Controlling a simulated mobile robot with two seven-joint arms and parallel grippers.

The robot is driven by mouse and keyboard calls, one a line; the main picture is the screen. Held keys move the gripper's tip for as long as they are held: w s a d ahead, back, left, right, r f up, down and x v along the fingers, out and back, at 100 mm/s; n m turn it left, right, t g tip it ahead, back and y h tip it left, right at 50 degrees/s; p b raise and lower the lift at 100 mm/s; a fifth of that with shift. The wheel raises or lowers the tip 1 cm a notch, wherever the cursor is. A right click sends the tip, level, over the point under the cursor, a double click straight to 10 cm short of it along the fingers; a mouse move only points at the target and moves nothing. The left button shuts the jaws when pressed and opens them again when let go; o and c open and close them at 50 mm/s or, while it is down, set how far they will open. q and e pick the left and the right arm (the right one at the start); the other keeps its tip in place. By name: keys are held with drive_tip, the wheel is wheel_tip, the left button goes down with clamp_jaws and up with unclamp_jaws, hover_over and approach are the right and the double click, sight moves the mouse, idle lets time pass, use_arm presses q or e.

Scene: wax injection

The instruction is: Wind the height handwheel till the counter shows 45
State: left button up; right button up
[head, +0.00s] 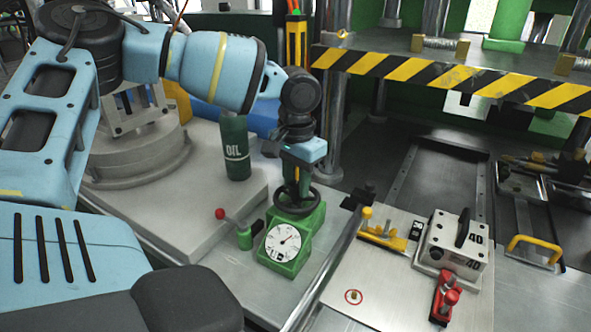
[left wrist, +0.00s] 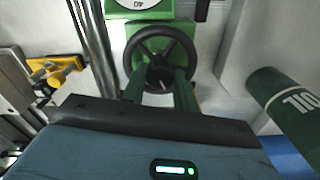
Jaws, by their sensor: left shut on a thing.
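The height handwheel is a black spoked wheel (head: 298,201) on a green housing (head: 302,232). It also shows in the left wrist view (left wrist: 160,42). My left gripper (head: 297,188) comes down from above and is shut on the handwheel. In the left wrist view its two fingers (left wrist: 161,88) reach the wheel's near side, and the exact contact is partly hidden. A white round dial with a pointer (head: 283,242) is on the front of the housing. A small marking low on the dial is too small to read as a number. My right gripper is not in view.
A green oil can (head: 235,147) stands left of the handwheel. A red-knobbed lever (head: 221,214) is close to the housing. A striped press plate (head: 450,80) overhangs behind.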

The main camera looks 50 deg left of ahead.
sight(297, 184)
use_arm(q)
drive_tip(key=m, duration=0.4)
drive_tip(key=shift+m, duration=0.3)
idle(0.3)
drive_tip(key=o, duration=1)
drive_tip(key=shift+r+p, duration=0.3)
drive_tip(key=shift+r, duration=3.6)
drive_tip(key=shift+r, duration=0.1)
